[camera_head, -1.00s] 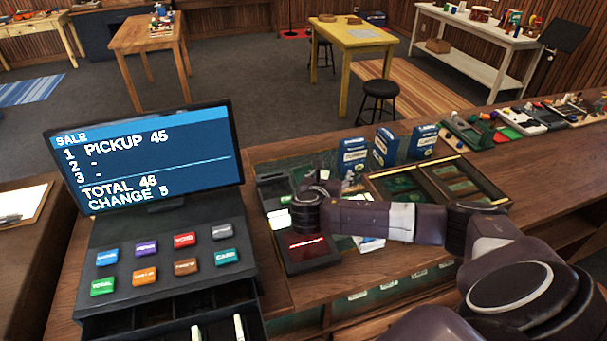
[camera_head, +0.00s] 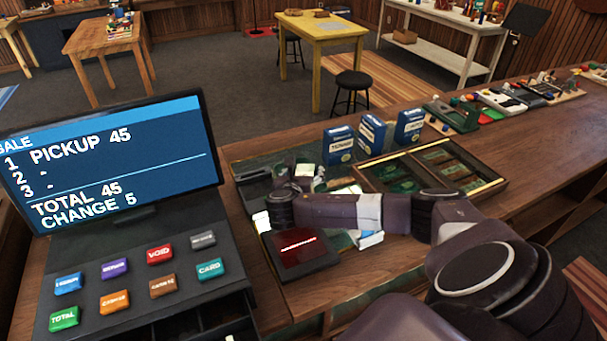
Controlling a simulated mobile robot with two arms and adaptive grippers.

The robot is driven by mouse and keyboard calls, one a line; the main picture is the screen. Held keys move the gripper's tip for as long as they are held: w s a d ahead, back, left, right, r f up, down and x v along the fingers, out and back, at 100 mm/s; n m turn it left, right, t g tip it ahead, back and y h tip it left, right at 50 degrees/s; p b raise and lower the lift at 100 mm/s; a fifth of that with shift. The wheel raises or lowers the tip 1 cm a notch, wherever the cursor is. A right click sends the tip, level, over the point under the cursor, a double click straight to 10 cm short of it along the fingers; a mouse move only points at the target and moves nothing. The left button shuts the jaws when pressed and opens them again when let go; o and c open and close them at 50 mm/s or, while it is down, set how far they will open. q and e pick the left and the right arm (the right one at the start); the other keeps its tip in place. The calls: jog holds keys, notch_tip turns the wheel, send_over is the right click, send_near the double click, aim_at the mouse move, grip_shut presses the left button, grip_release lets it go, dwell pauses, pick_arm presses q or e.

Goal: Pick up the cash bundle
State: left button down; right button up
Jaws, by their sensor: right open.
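I cannot make out a cash bundle for certain in the head view; my right arm hides part of the counter. My right gripper (camera_head: 308,180) is over the counter's green mat, beyond the dark red card box, and points away from me. It is open, but its fingertips are small and partly hidden by the wrist, so I cannot tell what lies between them. The cash register (camera_head: 130,240) stands at the left; its screen reads PICKUP 45, TOTAL 45, CHANGE 5. Its drawer shows partly at the bottom edge. My left gripper is not in view.
A dark box with a red top (camera_head: 297,252) lies in front of my right wrist. Blue upright boxes (camera_head: 371,134) stand behind my forearm, beside a wooden-rimmed tray (camera_head: 493,183) with green contents. Small colourful items line the counter further right.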

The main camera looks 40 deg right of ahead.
aim_at(305, 169)
jog(key=shift+w+d, duration=0.3)
jog(key=shift+d, duration=0.05)
jog(key=p+x, duration=0.1)
jog(key=x, duration=0.2)
jog(key=shift+w+a+f, duration=0.15)
jog(key=shift+f, duration=0.05)
jog(key=shift+w+d+f, duration=0.2)
jog(key=shift+d, duration=0.1)
jog(key=shift+s, duration=0.1)
jog(key=shift+c, duration=0.4)
jog(key=shift+a+f, duration=0.1)
jog(key=c, duration=1.3)
